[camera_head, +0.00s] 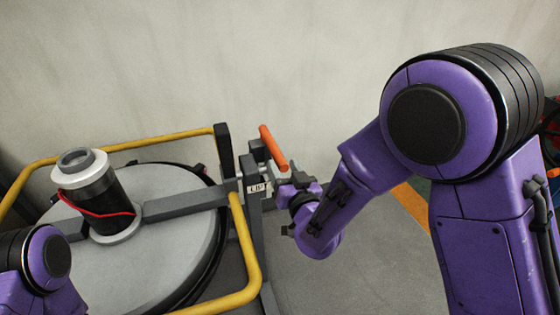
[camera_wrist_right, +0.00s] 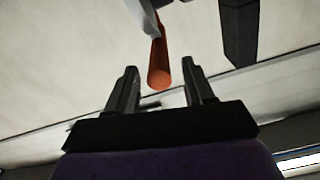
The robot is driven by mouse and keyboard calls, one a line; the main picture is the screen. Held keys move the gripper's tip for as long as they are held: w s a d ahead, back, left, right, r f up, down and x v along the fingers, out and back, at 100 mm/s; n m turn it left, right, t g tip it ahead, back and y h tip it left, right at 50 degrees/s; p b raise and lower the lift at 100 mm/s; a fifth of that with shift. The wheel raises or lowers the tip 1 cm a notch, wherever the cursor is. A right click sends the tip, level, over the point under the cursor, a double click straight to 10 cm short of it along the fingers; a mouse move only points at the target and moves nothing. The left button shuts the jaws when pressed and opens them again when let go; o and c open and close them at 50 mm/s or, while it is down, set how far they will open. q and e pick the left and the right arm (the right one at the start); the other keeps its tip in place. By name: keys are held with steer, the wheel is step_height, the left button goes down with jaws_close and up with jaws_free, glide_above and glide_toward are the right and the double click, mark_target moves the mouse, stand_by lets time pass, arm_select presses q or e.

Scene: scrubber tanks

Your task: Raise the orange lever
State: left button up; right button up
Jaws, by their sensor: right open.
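The orange lever (camera_head: 272,147) is a short rod, tilted with its upper end to the left, on a grey bracket beside the tank. In the right wrist view the lever (camera_wrist_right: 160,62) shows end-on, lined up between my fingers. My right gripper (camera_head: 290,181) is just below and to the right of the lever in the head view. Its two fingers (camera_wrist_right: 160,68) are apart, with a visible gap on each side of the lever. I cannot tell how far the lever's end reaches between them. My left gripper is out of view; only part of my left arm shows.
A round grey tank lid (camera_head: 185,250) with a black and silver cylinder (camera_head: 92,195) on it fills the left. Yellow rails (camera_head: 245,245) run around the tank, close to my right gripper. A plain wall (camera_head: 250,60) stands behind. Open floor (camera_head: 370,270) lies in the middle.

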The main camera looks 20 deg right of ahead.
mark_target(279, 159)
steer(key=shift+w, duration=2.05)
